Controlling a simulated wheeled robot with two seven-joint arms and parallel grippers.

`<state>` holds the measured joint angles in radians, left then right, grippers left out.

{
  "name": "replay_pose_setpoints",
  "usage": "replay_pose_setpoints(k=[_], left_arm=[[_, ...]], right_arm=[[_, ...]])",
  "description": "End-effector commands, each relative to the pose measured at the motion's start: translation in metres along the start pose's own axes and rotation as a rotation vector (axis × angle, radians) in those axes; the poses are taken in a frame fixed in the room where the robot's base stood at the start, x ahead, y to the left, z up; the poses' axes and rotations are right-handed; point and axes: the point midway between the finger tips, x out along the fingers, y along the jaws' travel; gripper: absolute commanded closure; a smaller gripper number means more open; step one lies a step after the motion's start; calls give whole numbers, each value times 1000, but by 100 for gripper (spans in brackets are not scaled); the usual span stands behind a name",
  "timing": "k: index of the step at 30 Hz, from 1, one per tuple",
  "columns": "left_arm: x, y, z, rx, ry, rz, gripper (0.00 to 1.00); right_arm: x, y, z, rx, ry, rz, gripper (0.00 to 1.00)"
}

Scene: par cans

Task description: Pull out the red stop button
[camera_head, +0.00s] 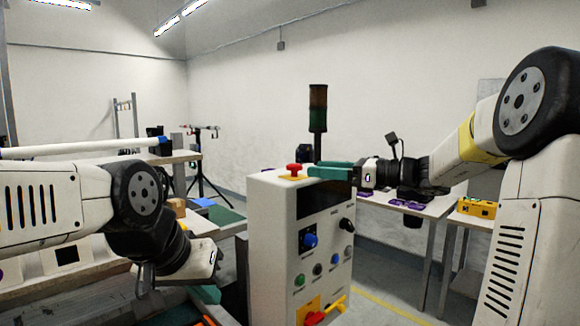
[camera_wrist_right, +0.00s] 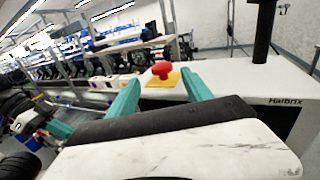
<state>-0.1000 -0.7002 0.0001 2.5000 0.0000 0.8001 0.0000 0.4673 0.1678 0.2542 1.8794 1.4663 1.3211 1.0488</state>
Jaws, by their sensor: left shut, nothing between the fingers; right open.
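The red stop button (camera_head: 294,169) stands on a yellow plate on top of the white control box (camera_head: 268,240). In the right wrist view the red button (camera_wrist_right: 163,70) sits ahead of my right gripper, between the lines of its two teal fingers. My right gripper (camera_head: 312,172) is open, just right of the button in the head view. In the right wrist view the right gripper (camera_wrist_right: 158,90) has nothing between its fingers. My left gripper (camera_head: 207,294) is shut and empty, low and left of the box.
The box front has knobs, a blue switch (camera_head: 309,241) and a red-and-yellow rotary handle (camera_head: 322,312). A table (camera_head: 440,207) with purple parts stands behind on the right.

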Motion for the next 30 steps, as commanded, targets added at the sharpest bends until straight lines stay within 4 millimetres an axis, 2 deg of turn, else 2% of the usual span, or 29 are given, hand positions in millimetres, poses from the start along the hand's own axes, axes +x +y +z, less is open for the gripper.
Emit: replay_pose_setpoints(k=[5,18,23,30], left_arm=[[0,0,0,0,0,0,100],[0,0,0,0,0,0,100],[0,0,0,0,0,0,100],[0,0,0,0,0,0,100]], right_arm=[[5,-4,2,15,-16,-3,41],[68,-3,3,15,-15,-2,41],[77,-4,3,14,-15,-3,41],[77,-4,3,14,-14,-4,41]])
